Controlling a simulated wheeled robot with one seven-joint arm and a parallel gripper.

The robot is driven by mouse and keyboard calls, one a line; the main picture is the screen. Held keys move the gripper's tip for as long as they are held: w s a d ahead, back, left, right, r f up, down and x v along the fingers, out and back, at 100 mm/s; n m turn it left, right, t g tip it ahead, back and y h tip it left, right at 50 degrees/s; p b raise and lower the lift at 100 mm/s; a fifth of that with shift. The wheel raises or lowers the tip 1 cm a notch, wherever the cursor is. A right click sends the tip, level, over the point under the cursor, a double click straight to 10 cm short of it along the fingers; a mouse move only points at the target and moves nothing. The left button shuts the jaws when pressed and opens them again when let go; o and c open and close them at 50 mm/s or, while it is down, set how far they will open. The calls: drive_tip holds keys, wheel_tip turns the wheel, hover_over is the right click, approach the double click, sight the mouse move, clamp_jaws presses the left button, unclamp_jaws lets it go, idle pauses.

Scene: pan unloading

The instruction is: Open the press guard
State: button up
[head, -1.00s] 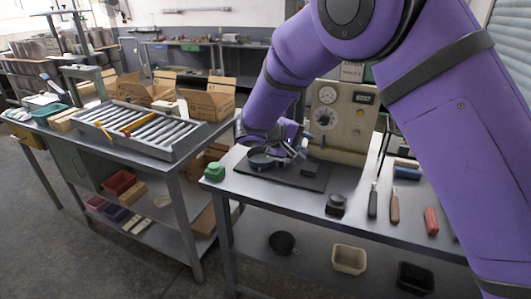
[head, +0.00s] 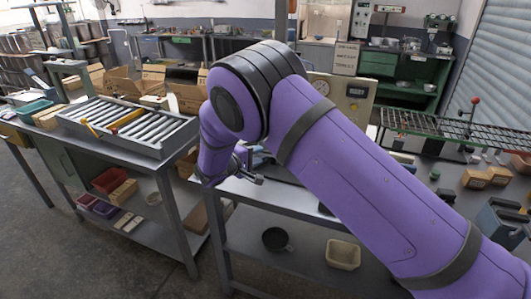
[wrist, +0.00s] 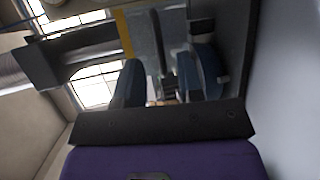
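A beige panel with a round gauge and a small display (head: 347,98), which looks like the press body, stands at the back of the right bench, partly behind my arm. I cannot make out a press guard in the head view. My gripper (head: 250,170) is low at the bench's left end, left of the panel, mostly hidden by my wrist. In the wrist view, the two blue-grey fingers of my gripper (wrist: 166,80) stand apart, with nothing clearly held. A dark bar (wrist: 158,45) shows beyond the gap; a grey beam with a yellow stripe crosses above. I cannot tell whether they touch.
A roller conveyor table (head: 130,122) with cardboard boxes behind it stands to the left. A black pan (head: 276,240) and a cream bin (head: 343,254) are on the right bench's lower shelf. Blocks and a rack occupy the right side. Floor space in front is free.

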drive_tip(key=shift+x, duration=2.4)
clamp_jaws()
